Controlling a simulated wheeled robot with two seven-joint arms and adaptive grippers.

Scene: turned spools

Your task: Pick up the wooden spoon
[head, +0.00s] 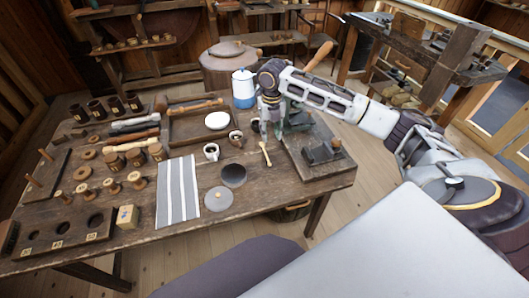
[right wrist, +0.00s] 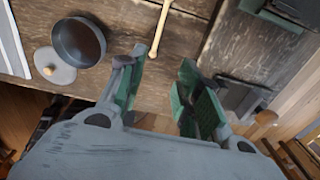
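The wooden spoon (head: 265,153) is pale and slim and lies on the dark wooden table (head: 110,245), right of the small cups. My right gripper (head: 270,129) is over the table just behind the spoon in the head view. In the right wrist view, the spoon (right wrist: 160,25) runs down from the top edge, its near end showing between the open fingers (right wrist: 163,65). The fingers are apart with nothing gripped, and I see no contact with the spoon. My left gripper is not in view.
A dark bowl (head: 233,176) and a round grey lid (head: 219,199) are left of the spoon. A dark board with metal tools (head: 322,152) is close on its right. A white and blue pot (head: 244,88) stands behind. A striped cloth (head: 178,190) lies farther left.

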